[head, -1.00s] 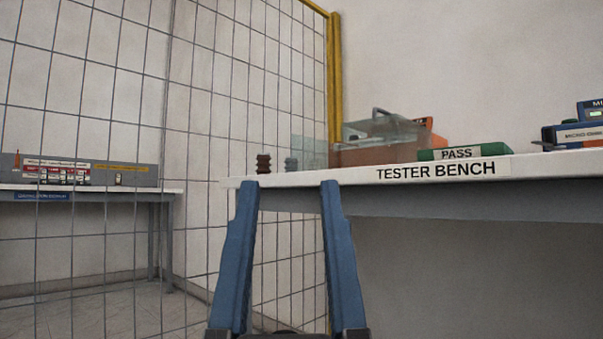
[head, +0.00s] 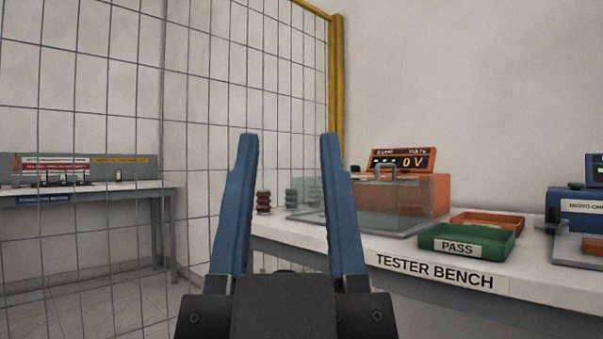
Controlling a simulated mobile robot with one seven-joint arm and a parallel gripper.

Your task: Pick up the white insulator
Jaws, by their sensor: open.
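My gripper (head: 288,140) is open and empty, its two blue fingers pointing up in the picture, in front of the tester bench. A brown ribbed insulator (head: 263,202) stands at the bench's left end, seen between the fingers. A grey ribbed insulator (head: 291,198) stands just right of it, at the edge of a clear cover. Another grey ribbed shape shows through the cover, partly hidden by the right finger. No plainly white insulator shows.
The tester bench (head: 330,255) carries the clear cover (head: 398,210), an orange tester reading 0 V (head: 440,186), a green PASS tray (head: 467,240), an orange tray (head: 487,219) and a blue instrument (head: 580,212). A wire mesh fence (head: 90,100) with a yellow post (head: 337,85) stands behind, left.

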